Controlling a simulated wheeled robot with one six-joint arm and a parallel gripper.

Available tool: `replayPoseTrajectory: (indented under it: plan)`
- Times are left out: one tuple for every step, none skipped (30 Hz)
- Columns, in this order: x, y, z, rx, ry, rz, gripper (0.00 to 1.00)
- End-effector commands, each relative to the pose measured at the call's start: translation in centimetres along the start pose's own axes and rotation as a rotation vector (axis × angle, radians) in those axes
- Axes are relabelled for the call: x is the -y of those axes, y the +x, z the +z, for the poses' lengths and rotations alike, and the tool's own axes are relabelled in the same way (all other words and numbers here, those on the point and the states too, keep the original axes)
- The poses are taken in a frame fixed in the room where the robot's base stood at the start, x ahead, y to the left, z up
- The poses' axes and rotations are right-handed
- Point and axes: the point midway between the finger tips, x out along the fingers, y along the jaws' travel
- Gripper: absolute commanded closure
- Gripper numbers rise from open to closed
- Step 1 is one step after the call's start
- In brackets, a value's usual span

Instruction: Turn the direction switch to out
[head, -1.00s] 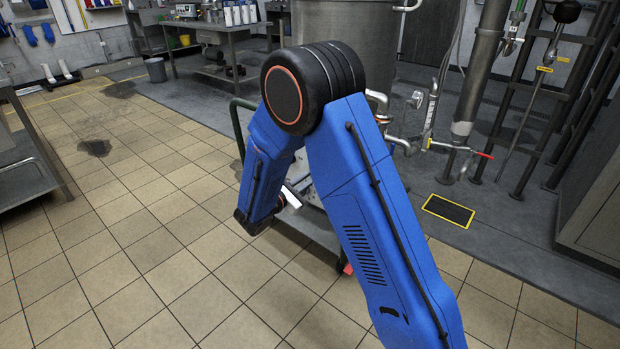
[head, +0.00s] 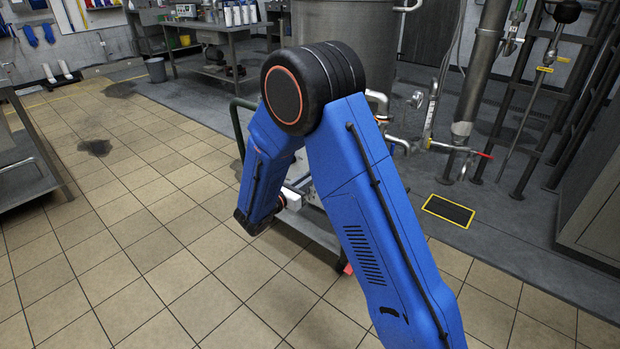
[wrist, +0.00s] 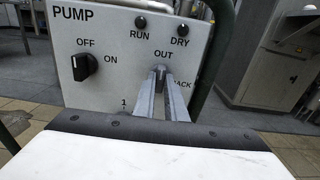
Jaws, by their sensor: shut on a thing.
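The pump panel (wrist: 100,60) is a pale grey plate marked PUMP, and it fills the upper wrist view. The direction switch (wrist: 159,69) is a small dark knob right of the middle, with OUT printed up and right of it and BACK, partly covered, to its lower right. My gripper (wrist: 159,78) has both grey fingers closed around the switch. The fingers hide most of it, so I cannot tell which mark it points to. In the head view my blue arm hides the panel, and only a white part of my gripper end (head: 292,200) shows.
A black OFF/ON knob (wrist: 85,66) sits on the panel's left. Dark RUN (wrist: 141,22) and DRY (wrist: 183,30) lamps are above. A green frame tube (wrist: 215,45) runs close along the panel's right edge. Tiled floor (head: 150,260) is clear at left.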

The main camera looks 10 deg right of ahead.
Motion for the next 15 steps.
replayPoseTrajectory:
  plan:
    - [0.02, -0.1, -0.18, -0.003, -0.004, 0.001, 1.0]
    - [0.03, -0.1, -0.18, -0.003, -0.004, 0.001, 1.0]
    - [0.02, -0.1, -0.18, -0.003, -0.004, 0.001, 1.0]
    - [0.03, -0.11, -0.18, -0.003, -0.004, 0.001, 1.0]
    - [0.03, -0.11, -0.18, -0.003, -0.004, 0.001, 1.0]
    - [0.03, -0.11, -0.18, -0.002, -0.004, 0.001, 1.0]
    - [0.03, -0.11, -0.19, -0.002, -0.004, 0.001, 1.0]
    - [0.03, -0.11, -0.19, -0.002, -0.004, 0.001, 1.0]
    - [0.03, -0.11, -0.18, -0.002, -0.004, 0.001, 0.8]
    - [0.03, -0.1, -0.17, -0.002, -0.003, 0.001, 0.72]
    - [0.02, -0.1, -0.16, -0.002, -0.003, 0.001, 0.7]
    - [0.02, -0.08, -0.14, -0.002, -0.003, 0.001, 0.7]
    - [0.02, -0.07, -0.13, -0.002, -0.002, 0.001, 0.7]
    - [0.02, -0.07, -0.12, -0.001, -0.002, 0.001, 0.7]
    - [0.02, -0.06, -0.1, -0.001, -0.002, 0.001, 0.7]
